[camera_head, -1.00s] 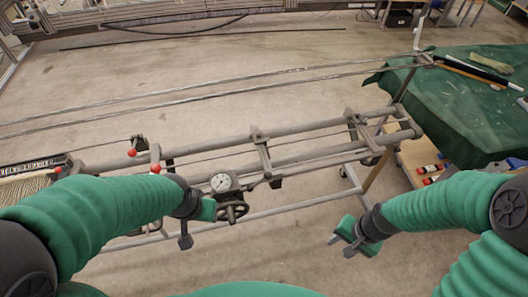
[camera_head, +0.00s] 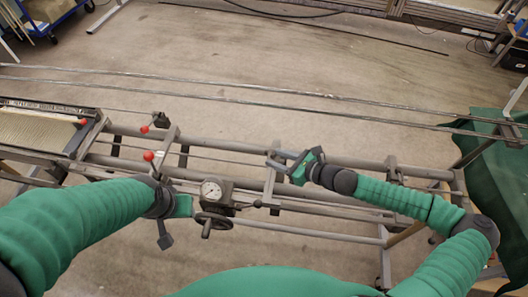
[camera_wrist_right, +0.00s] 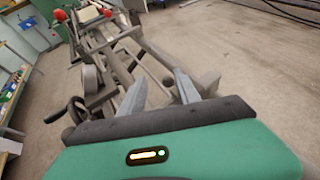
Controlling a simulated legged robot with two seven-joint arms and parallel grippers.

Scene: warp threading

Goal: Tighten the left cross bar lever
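A lever with a red ball knob (camera_head: 149,155) stands at the left cross bar (camera_head: 170,140) of the metal frame, left of centre in the head view. A second red knob (camera_head: 144,129) sits just behind it. Red knobs also show at the far end in the right wrist view (camera_wrist_right: 57,15). My right gripper (camera_head: 284,162) points left beside the middle cross bar (camera_head: 268,182), well right of the red knobs; contact cannot be told. Its fingers are apart and empty in the wrist view (camera_wrist_right: 160,90). My left gripper (camera_head: 170,230) is in front of the left cross bar, its fingers mostly hidden.
A round dial gauge (camera_head: 212,190) with a handwheel (camera_head: 212,221) sits on the frame between my grippers. Long rails (camera_head: 260,97) run behind. A green-covered table (camera_head: 495,180) stands at the right. A third red knob (camera_head: 83,121) is near the reed at far left.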

